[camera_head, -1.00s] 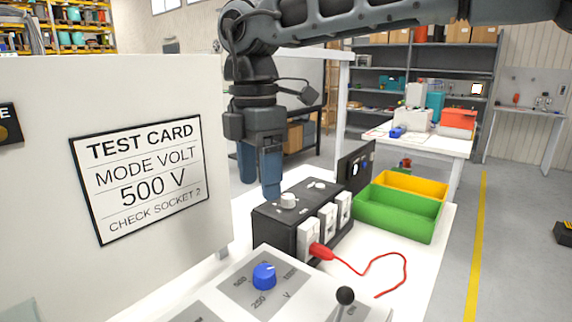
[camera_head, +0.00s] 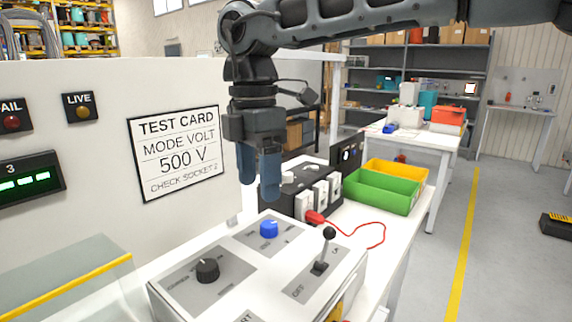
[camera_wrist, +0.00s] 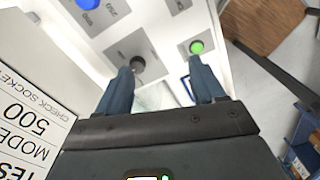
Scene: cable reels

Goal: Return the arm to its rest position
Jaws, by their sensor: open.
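My gripper (camera_head: 258,172) hangs from my arm with its two blue fingers pointing down. It is open and empty, above the far edge of the white control box (camera_head: 345,262). In the wrist view my gripper (camera_wrist: 163,88) shows its fingers apart, with nothing between them. The box carries a black knob (camera_head: 207,269), a blue knob (camera_head: 269,229) and a black toggle lever (camera_head: 325,250). The wrist view also shows a green button (camera_wrist: 197,47). The black socket unit (camera_head: 290,190) stands behind, partly hidden by my gripper, with a red plug (camera_head: 314,217) in its front.
A white panel bears the test card (camera_head: 178,152), reading MODE VOLT, 500 V, CHECK SOCKET 2. A green bin (camera_head: 382,195) and a yellow bin (camera_head: 405,173) sit to the right of the socket unit. A red cable (camera_head: 372,243) lies on the bench. The floor at right is largely clear.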

